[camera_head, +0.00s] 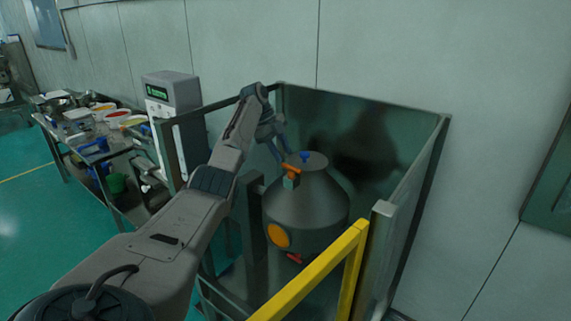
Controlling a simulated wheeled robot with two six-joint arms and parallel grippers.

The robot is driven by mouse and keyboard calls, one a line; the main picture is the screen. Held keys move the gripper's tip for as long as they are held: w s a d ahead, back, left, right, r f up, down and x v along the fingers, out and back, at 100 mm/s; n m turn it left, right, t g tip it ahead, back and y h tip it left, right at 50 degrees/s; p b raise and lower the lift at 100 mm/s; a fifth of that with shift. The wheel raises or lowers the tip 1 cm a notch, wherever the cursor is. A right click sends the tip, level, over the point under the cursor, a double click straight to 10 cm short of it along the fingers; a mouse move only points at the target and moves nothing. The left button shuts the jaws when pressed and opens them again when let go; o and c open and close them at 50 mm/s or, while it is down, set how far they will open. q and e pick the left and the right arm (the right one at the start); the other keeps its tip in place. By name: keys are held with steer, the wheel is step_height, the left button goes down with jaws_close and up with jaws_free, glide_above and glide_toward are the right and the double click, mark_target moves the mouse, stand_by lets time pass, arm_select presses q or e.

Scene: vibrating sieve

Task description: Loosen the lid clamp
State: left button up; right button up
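The sieve is a dark grey vessel (318,205) with a conical top, standing inside a metal enclosure. An orange clamp handle (291,169) sits at the left edge of its lid, above a small greenish block. A blue knob (305,156) is on top of the lid. My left gripper (279,154) points down just above and left of the orange handle. Its two fingers look apart, with nothing seen between them. Whether a fingertip touches the handle cannot be told. My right gripper is not in view.
Enclosure walls (410,190) stand behind and right of the vessel. A yellow rail (318,268) crosses in front. A grey control cabinet (172,95) stands at the left. A cluttered table (127,152) with bowls is further left. The green floor (35,215) is open at far left.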

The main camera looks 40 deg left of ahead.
arm_select(q)
steer(key=b+v, duration=0.1)
steer(key=v, duration=0.5)
steer(key=shift+r+b, duration=0.3)
steer(key=shift+b, duration=0.05)
steer(key=shift+s+a, duration=0.1)
steer(key=shift+a, duration=0.05)
